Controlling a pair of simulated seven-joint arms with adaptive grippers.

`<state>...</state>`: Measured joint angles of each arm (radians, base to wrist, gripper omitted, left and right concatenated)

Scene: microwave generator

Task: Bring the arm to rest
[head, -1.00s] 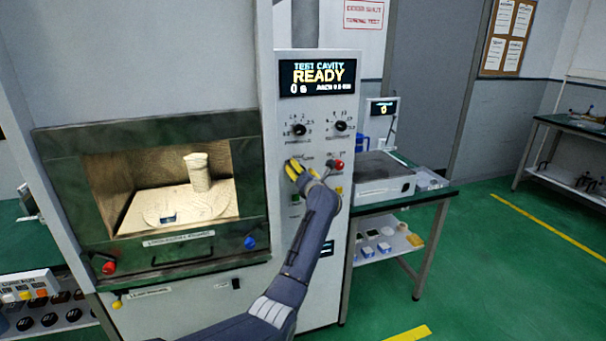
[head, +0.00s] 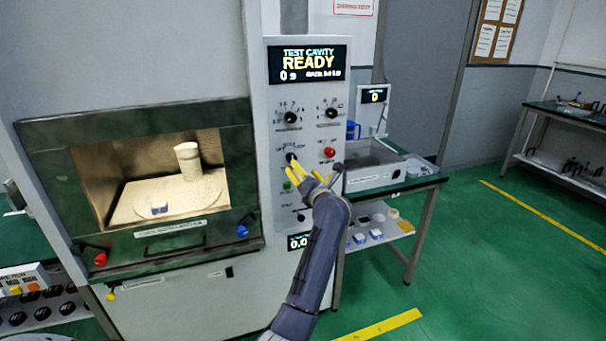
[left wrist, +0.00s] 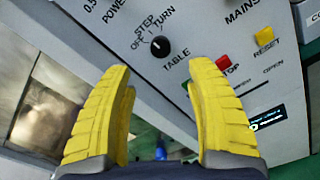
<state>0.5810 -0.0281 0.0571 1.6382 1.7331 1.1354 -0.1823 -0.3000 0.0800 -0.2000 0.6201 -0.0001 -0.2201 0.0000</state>
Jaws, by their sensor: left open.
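My left gripper (head: 308,174) has yellow fingers and is in front of the lower part of the control panel (head: 258,125) in the head view. In the left wrist view my left gripper (left wrist: 160,95) is open, its two fingers wide apart with nothing between them. A black turntable knob (left wrist: 160,46) marked OFF, STEP and TURN lies beyond the fingertips, apart from them. The same knob (head: 291,158) shows just above the fingers in the head view. My right gripper is not in view.
The test cavity window (head: 165,190) shows a lit chamber with a pale cylinder (head: 188,160) and a small block (head: 159,208). A display (head: 307,62) reads READY. A bench (head: 425,183) with a grey tray (head: 372,178) stands to the right.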

